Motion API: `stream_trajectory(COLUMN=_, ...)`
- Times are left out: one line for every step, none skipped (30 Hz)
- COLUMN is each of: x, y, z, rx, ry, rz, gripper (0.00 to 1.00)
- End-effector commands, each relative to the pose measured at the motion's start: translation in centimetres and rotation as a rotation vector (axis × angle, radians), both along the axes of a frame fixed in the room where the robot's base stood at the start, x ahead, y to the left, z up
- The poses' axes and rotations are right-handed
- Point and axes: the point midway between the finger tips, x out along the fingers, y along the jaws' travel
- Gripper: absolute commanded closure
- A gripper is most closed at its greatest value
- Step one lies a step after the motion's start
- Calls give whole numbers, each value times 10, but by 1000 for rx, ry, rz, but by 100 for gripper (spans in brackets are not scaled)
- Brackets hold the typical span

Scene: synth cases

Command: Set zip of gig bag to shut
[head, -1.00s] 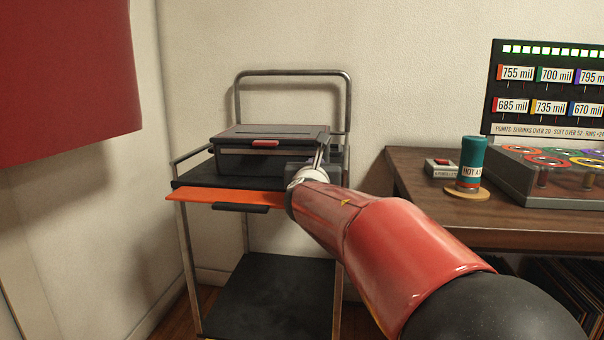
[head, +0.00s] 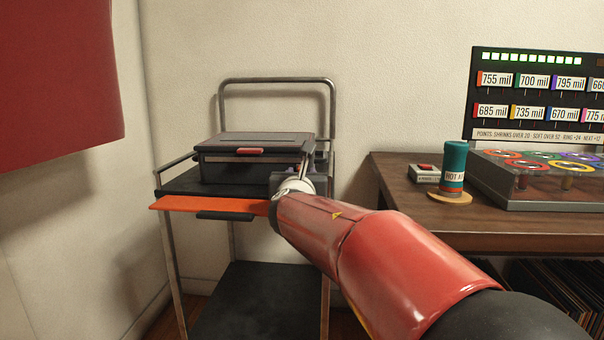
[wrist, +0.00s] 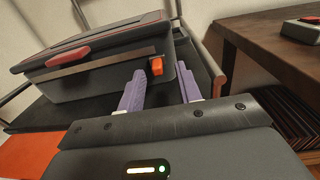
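The gig bag shows as a dark, boxy case (head: 250,168) on the top shelf of a cart, with a red handle (head: 262,151) at its front. In the wrist view the case (wrist: 90,80) has a pale brownish strip (wrist: 95,67) along its front. An orange pull (wrist: 156,66), likely the zip's, sits at the strip's right end. My gripper (wrist: 161,68) is at the case's front right corner, its two purple fingers apart, with the orange pull showing between their tips. I cannot tell whether either finger touches it. In the head view my arm partly hides this corner.
The cart's dark top shelf (head: 185,186) has an orange front board (head: 210,205) and a metal rail (head: 277,81) behind. A wooden desk (head: 400,215) stands to the right, holding a teal cylinder (head: 454,162), a small red-button box (head: 425,173) and a console (head: 540,190). A red panel (head: 60,80) hangs left.

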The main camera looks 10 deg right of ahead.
Motion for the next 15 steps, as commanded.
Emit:
stream_trajectory(x=-10, y=3, z=1, rx=2, ry=-2, rz=1, gripper=65)
stream_trajectory(x=-15, y=4, z=2, rx=4, ry=-2, rz=1, gripper=65)
stream_trajectory(x=-22, y=6, z=1, rx=3, ry=-2, rz=1, gripper=65)
stream_trajectory(x=-27, y=8, z=1, rx=3, ry=-2, rz=0, gripper=65)
stream_trajectory(x=-32, y=9, z=1, rx=1, ry=-1, rz=0, gripper=65)
stream_trajectory(x=-38, y=11, z=1, rx=2, ry=-2, rz=0, gripper=65)
stream_trajectory(x=-42, y=12, z=1, rx=2, ry=-2, rz=0, gripper=65)
stream_trajectory(x=-45, y=13, z=1, rx=3, ry=-2, rz=-1, gripper=65)
stream_trajectory(x=-49, y=14, z=1, rx=3, ry=-1, rz=-1, gripper=65)
stream_trajectory(x=-52, y=15, z=0, rx=2, ry=-1, rz=-1, gripper=65)
stream_trajectory(x=-53, y=15, z=0, rx=1, ry=0, rz=-1, gripper=65)
stream_trajectory(x=-55, y=16, z=0, rx=0, ry=0, rz=-2, gripper=65)
stream_trajectory(x=-56, y=16, z=0, rx=0, ry=0, rz=-2, gripper=65)
stream_trajectory(x=-57, y=17, z=0, rx=0, ry=0, rz=-2, gripper=65)
stream_trajectory(x=-57, y=17, z=0, rx=0, ry=0, rz=-2, gripper=65)
